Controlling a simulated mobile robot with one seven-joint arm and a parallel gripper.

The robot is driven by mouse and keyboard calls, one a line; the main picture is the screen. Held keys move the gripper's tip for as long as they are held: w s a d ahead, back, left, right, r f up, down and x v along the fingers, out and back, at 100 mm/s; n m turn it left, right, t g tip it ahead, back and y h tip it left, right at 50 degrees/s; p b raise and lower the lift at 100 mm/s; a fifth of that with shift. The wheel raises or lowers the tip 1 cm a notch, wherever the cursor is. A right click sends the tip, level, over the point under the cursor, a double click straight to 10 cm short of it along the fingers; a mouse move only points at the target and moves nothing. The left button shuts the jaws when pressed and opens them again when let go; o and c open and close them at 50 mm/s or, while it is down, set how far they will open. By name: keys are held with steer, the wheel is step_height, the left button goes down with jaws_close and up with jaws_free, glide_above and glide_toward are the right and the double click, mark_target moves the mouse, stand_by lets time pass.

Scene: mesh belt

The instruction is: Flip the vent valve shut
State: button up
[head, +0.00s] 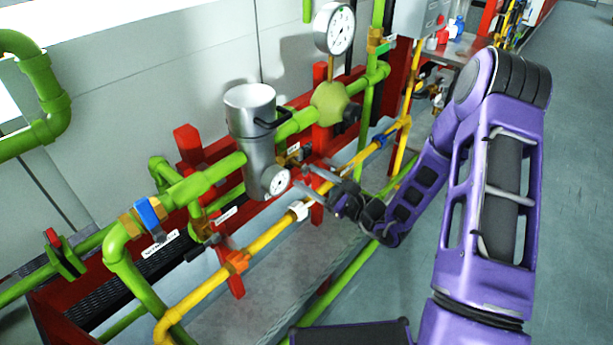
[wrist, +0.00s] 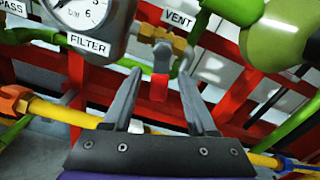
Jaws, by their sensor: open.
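The vent valve is a small brass fitting (wrist: 172,40) under a white VENT label (wrist: 178,18) in the wrist view. Its short grey lever (wrist: 161,57) points down in that picture and ends in a red tip (wrist: 158,88). My gripper (wrist: 160,76) is open, with one finger on each side of the lever. The red tip shows between the fingers, and I see no clear contact. In the head view my gripper (head: 303,177) is beside the grey filter's dial, in front of the red frame. The valve there is small and partly hidden.
The grey filter canister (head: 250,125) with its dial (head: 277,181) stands close left of my gripper. A yellow pipe (head: 265,238) runs below it, and green pipe (head: 213,182) and red frame bars lie behind. Open floor (head: 575,150) is at right.

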steer(key=shift+w+a, duration=0.5)
jaws_close()
